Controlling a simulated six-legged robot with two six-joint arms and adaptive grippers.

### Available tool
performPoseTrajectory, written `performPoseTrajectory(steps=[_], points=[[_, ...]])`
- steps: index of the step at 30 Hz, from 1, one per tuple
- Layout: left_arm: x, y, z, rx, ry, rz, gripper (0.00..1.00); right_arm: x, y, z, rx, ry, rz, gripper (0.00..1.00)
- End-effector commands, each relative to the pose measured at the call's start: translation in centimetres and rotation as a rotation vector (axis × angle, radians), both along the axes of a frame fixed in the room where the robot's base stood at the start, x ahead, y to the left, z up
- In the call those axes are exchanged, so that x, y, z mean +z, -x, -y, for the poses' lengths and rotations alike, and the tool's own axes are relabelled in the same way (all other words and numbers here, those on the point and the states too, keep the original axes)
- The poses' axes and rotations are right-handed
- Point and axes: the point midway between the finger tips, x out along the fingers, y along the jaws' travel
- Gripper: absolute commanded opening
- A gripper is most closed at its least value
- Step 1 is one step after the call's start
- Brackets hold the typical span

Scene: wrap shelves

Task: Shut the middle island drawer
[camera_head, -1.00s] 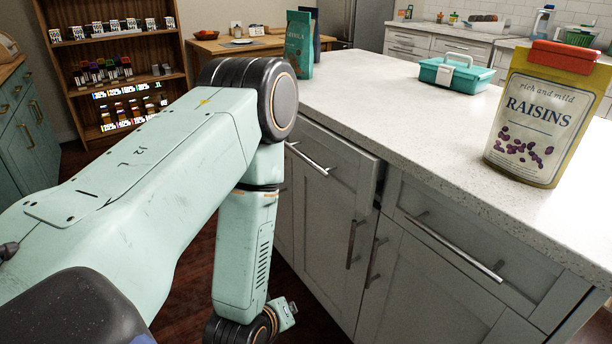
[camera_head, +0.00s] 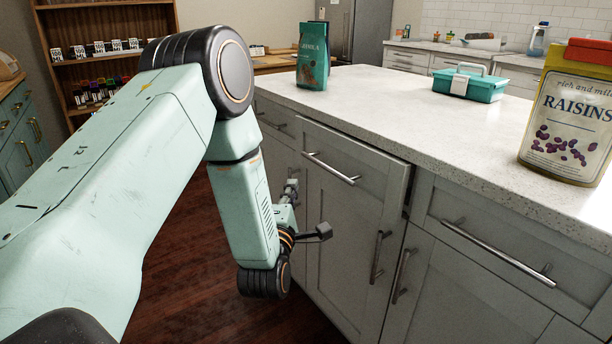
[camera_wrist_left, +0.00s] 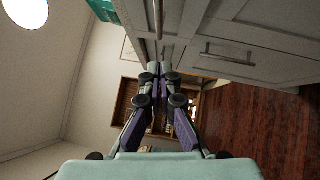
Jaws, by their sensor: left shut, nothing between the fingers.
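The middle island drawer (camera_head: 345,155) is a grey front with a bar handle (camera_head: 330,168) under the white countertop. It stands slightly out, with its side edge and a dark gap showing at its right. My left gripper (camera_head: 291,190) is small and partly hidden behind my arm, left of this drawer and below its handle level. In the left wrist view its fingers (camera_wrist_left: 155,70) are shut and empty, close in front of the grey cabinet fronts. A bar handle (camera_wrist_left: 157,18) lies beyond the fingertips; I cannot tell which drawer it is on. My right gripper is not in view.
On the island countertop (camera_head: 400,125) stand a teal bag (camera_head: 312,58), a teal box (camera_head: 470,84) and a raisins bag (camera_head: 568,120). Another drawer (camera_head: 500,240) is at the right. Wooden shelves (camera_head: 100,60) stand at the back left. The dark wood floor (camera_head: 190,270) is clear.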

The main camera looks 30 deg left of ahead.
Motion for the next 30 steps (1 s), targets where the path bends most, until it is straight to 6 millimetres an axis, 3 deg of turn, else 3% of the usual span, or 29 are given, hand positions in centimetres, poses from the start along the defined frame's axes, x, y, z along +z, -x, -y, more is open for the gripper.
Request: performPoseTrajectory(steps=[6,12,30], points=[[0.5,-3.7,-1.8,0.002,-0.001,0.004,0.0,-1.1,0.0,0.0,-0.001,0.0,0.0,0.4],[1.0,-6.1,-0.8,-0.002,-0.004,0.0,0.0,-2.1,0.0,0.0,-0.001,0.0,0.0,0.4],[1.3,-7.0,-0.5,0.0,-0.001,-0.003,0.0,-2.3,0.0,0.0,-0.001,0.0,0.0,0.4]])
